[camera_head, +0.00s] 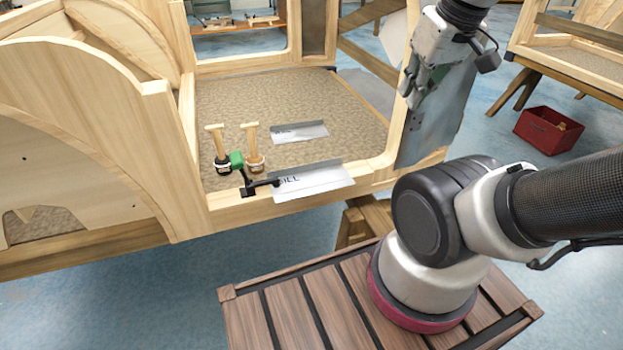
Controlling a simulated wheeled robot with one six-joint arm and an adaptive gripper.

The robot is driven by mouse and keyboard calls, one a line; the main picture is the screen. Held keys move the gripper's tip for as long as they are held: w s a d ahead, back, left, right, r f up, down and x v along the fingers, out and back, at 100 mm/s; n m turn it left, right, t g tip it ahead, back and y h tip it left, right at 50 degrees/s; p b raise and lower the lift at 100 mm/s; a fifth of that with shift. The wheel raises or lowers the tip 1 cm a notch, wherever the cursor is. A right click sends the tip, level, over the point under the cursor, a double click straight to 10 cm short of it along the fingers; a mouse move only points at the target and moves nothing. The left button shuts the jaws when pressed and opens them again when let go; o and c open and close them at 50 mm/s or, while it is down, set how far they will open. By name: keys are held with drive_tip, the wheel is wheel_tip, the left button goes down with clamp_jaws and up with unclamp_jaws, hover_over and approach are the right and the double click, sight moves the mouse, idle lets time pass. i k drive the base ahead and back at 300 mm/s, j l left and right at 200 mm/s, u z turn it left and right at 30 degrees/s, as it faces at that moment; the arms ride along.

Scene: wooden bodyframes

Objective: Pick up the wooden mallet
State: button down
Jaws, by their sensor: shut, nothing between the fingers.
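Two small upright wooden pieces with T-shaped tops stand close together at the front left of the bodyframe floor. My gripper (412,88) is high at the upper right, by the frame's right post, well apart from both pieces. It is shut and empty. A grey panel (432,135) shows just below and behind it.
A clamp with a green part (237,159) sits in front of the wooden pieces. A marked metal plate (315,182) lies on the front sill and another plate (298,132) lies behind it. The bodyframe's left side wall (172,140) stands close by. A red crate (548,131) is on the floor.

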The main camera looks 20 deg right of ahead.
sight(255, 161)
drive_tip(key=i+j, duration=0.1)
drive_tip(key=j, duration=0.4)
drive_tip(key=i+j+z, duration=0.1)
drive_tip(key=j, duration=0.45)
drive_tip(key=i+j, duration=0.15)
drive_tip(key=j, duration=0.25)
drive_tip(key=i+j, duration=0.15)
drive_tip(key=j, duration=0.2)
